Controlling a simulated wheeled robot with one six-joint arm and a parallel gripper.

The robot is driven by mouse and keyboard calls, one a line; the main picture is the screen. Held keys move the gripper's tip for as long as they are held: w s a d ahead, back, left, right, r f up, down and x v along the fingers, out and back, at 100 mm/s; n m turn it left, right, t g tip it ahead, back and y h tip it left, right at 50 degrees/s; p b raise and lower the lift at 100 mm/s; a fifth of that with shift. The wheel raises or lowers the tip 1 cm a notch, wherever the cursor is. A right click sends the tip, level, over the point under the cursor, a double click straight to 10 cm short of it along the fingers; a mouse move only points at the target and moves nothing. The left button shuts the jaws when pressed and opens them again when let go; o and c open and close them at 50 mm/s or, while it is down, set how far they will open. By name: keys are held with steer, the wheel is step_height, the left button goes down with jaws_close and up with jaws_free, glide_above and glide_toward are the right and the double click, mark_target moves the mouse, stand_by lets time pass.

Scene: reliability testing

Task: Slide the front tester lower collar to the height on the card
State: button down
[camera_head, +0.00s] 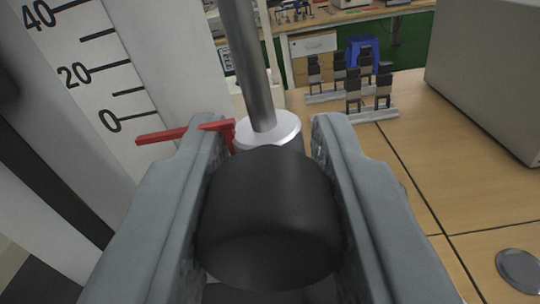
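The lower collar (268,129) is a pale metal ring around an upright steel rod (249,65). A red pointer (185,133) reaches left from it toward a white scale (115,65) marked 0, 20 and 40. The pointer's tip appears a little below the 0 line in this slanted view. A black round knob (270,220) in front of the collar fills the space between the two grey fingers of my gripper (270,135). The fingers appear to press its sides. The knob hides the collar's lower part. No height card can be made out.
A wooden table (465,185) lies to the right, with a large grey box (490,75) and a dark disc (519,269) on it. Racks with black clamp-like pieces (353,88) stand behind. A blue stool (363,52) shows farther back.

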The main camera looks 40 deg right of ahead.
mark_target(252, 150)
steer(key=shift+r, duration=2.05)
steer(key=c, duration=1.1)
jaws_free()
steer(key=shift+a, duration=0.15)
steer(key=v, duration=1.7)
steer(key=shift+s, duration=0.1)
